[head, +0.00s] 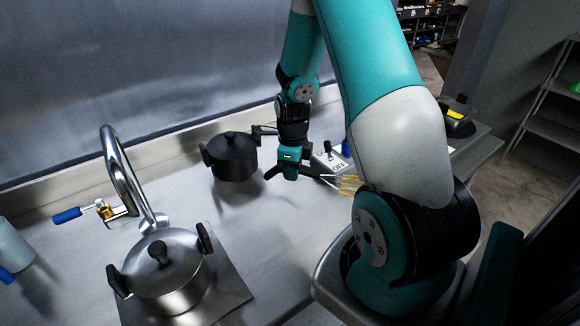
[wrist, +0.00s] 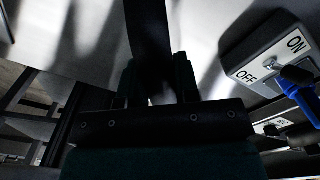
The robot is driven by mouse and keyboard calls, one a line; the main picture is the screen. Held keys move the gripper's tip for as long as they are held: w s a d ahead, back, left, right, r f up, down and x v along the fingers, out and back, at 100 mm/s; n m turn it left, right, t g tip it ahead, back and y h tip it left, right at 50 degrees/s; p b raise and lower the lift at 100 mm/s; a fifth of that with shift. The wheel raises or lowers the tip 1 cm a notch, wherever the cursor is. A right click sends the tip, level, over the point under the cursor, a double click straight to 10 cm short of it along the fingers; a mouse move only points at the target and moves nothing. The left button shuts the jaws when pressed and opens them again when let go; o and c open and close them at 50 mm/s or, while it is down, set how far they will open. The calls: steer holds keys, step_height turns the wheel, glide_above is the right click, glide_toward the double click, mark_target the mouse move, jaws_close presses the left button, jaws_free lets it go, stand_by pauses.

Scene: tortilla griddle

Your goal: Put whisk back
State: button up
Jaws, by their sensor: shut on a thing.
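My gripper (head: 290,175) is low over the steel counter, right of the black pot, and shut on the dark handle of the whisk. The whisk (head: 346,184) points right, its yellow and pale wires showing beside my arm. The far end of the wires is partly hidden by my arm. In the wrist view, my gripper (wrist: 157,82) has the dark whisk handle (wrist: 148,28) between its fingers, running up out of the picture. I cannot tell whether the whisk touches the counter. No holder for the whisk can be made out.
A switch box (head: 328,160) marked ON and OFF stands just behind the whisk; it also shows in the wrist view (wrist: 255,65). A lidded black pot (head: 232,160) is left of my gripper. A steel pot (head: 168,285) and a tap (head: 118,170) stand further left. The counter's front middle is clear.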

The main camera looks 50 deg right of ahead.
steer(key=shift+s+f+b, duration=0.1)
steer(key=shift+f+b, duration=2.45)
steer(key=shift+f, duration=1.05)
steer(key=o, duration=1)
steer(key=shift+r, duration=0.15)
step_height(320, 180, up, 17)
steer(key=shift+r+b, duration=0.1)
steer(key=shift+b, duration=0.6)
